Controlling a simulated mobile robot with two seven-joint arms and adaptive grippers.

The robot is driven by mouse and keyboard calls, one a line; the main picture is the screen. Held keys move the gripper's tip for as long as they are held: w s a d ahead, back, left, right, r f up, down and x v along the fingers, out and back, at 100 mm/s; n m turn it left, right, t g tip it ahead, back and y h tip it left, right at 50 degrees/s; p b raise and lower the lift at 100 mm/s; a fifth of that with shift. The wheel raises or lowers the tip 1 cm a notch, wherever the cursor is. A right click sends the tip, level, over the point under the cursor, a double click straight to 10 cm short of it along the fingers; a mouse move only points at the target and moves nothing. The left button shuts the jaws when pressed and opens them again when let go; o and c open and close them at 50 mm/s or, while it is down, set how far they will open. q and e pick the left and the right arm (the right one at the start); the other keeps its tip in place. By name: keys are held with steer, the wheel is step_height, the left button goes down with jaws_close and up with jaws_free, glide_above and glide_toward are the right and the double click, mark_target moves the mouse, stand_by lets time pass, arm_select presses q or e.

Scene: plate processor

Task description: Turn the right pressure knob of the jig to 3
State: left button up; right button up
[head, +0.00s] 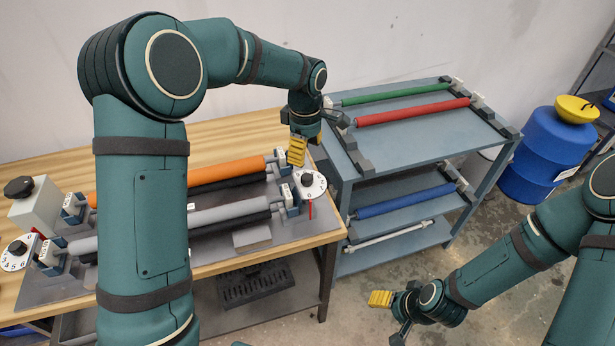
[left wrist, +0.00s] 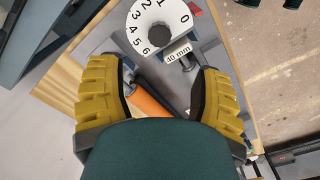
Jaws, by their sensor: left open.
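The right pressure knob (head: 308,181) is a black knob on a white numbered dial (head: 318,190) at the right end of the jig (head: 268,222). In the left wrist view the black knob (left wrist: 158,37) sits on its white dial (left wrist: 150,12), numbered 0 to 6. A red mark (left wrist: 195,9) lies beside the 0. My left gripper (head: 304,147) is just above and behind the right knob in the head view. Its yellow fingers (left wrist: 158,95) are spread and empty, apart from the knob. My right gripper (head: 389,315) hangs away at the lower right; its finger gap is unclear.
Orange (head: 228,171) and grey (head: 232,210) rollers lie on the jig. A left dial (head: 15,257) stands at its far left. A blue-grey cart (head: 420,145) with green, red and blue rollers stands close right of the table. A blue barrel (head: 545,150) stands farther right.

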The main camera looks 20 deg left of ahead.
mark_target(306, 176)
arm_select(q)
step_height(306, 176, down, 10)
steer(key=shift+r+b, duration=0.1)
steer(key=shift+b, duration=0.25)
jaws_close()
